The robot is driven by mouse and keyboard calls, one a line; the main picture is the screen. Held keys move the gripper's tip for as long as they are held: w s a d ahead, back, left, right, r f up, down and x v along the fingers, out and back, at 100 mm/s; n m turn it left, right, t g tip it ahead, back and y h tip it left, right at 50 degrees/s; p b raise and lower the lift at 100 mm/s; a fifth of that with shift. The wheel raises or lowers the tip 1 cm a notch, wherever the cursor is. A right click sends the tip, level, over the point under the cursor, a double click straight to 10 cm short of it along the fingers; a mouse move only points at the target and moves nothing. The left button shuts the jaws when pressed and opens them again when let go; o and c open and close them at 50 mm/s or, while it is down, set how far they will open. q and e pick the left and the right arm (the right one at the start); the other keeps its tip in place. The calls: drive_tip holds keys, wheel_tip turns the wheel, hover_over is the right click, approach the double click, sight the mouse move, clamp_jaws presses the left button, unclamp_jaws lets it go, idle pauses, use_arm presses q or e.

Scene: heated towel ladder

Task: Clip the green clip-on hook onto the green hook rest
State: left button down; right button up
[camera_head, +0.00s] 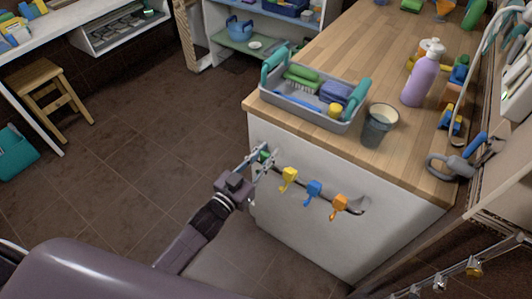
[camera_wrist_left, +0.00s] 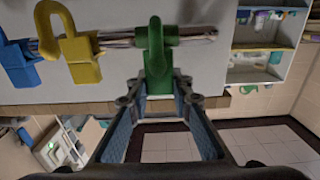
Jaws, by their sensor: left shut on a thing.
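The green clip-on hook (camera_wrist_left: 155,55) shows at the rail in the left wrist view, with its lower body between the fingertips. My left gripper (camera_wrist_left: 159,98) is shut on it. In the head view, my left gripper (camera_head: 262,162) is at the left end of the rail and largely covers the hook (camera_head: 264,156). In the wrist view, a short green piece (camera_wrist_left: 171,35) lies along the rail beside the hook's top. I cannot tell whether it is the green hook rest or part of the hook. My right gripper is not in view.
Yellow (camera_head: 288,179), blue (camera_head: 313,190) and orange (camera_head: 338,206) hooks hang on the rail (camera_head: 302,193) to the right. Above, the wooden counter (camera_head: 345,50) carries a grey caddy (camera_head: 300,110), a cup (camera_head: 379,125) and a purple bottle (camera_head: 422,80).

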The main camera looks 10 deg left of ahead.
use_arm(q)
drive_tip(key=shift+f+b, duration=0.7)
drive_tip(key=shift+f, duration=0.25)
drive_tip(key=c, duration=1.7)
unclamp_jaws()
drive_tip(key=shift+o, duration=0.2)
drive_tip(key=shift+s, duration=0.1)
drive_tip(key=v, duration=0.9)
drive_tip(key=shift+r, duration=0.15)
